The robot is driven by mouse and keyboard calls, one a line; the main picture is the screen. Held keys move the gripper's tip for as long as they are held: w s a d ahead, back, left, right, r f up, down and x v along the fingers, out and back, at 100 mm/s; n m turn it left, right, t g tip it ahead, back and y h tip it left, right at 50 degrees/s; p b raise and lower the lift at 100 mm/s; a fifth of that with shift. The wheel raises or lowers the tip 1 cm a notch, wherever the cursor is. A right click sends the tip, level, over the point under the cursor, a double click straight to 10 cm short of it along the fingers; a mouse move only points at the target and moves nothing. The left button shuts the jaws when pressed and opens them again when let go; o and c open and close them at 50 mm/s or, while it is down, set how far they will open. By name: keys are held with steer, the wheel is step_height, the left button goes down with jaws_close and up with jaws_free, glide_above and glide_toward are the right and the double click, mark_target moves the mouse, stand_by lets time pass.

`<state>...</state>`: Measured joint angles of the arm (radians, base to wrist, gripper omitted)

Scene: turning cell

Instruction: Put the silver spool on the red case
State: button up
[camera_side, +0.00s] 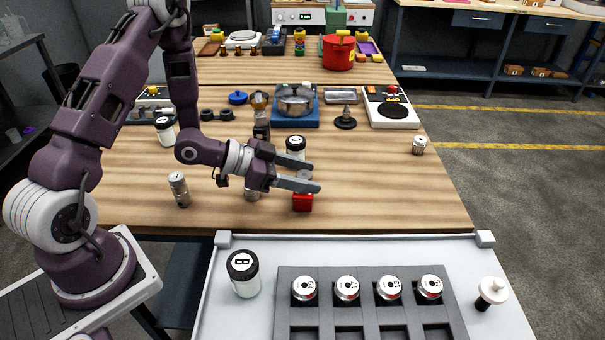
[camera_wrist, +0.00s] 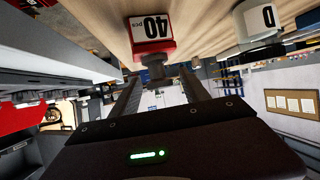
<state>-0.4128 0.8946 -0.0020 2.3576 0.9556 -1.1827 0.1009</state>
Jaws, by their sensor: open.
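The red case (camera_side: 303,204) stands on the wooden table near its front edge. In the wrist view, which is upside down, the red case (camera_wrist: 138,48) shows a white label reading 40 pcs. The silver spool (camera_wrist: 156,71) appears to sit on top of the case, upright. It also shows in the side view (camera_side: 304,174), partly hidden by a finger. My gripper (camera_side: 314,177) is open, with one finger on each side of the spool. In the wrist view my gripper (camera_wrist: 162,88) shows a gap beside the spool.
A jar marked D (camera_side: 295,144) stands just behind the gripper. A metal cylinder (camera_side: 179,190) stands to the left, and another is partly hidden under the gripper. A pot (camera_side: 296,100) and a scale (camera_side: 392,108) stand farther back. The table right of the case is clear.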

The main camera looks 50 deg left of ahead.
steer(key=shift+r, duration=0.2)
steer(key=v, duration=1.2)
steer(key=w+a+r+n+g+y, duration=0.1)
steer(key=a+r+n+g+y, duration=0.1)
steer(key=a+r+y, duration=0.6)
steer(key=s+d+r+n+g, duration=0.1)
steer(key=s+d+r+n, duration=0.1)
steer(key=s+d, duration=0.5)
steer(key=s+d+r+n+g, duration=0.2)
steer(key=s+d, duration=0.5)
steer(key=s, duration=0.4)
steer(key=shift+s+r+n+h, duration=0.25)
steer(key=shift+r+n+h, duration=0.15)
steer(key=shift+r, duration=0.45)
steer(key=shift+d, duration=0.1)
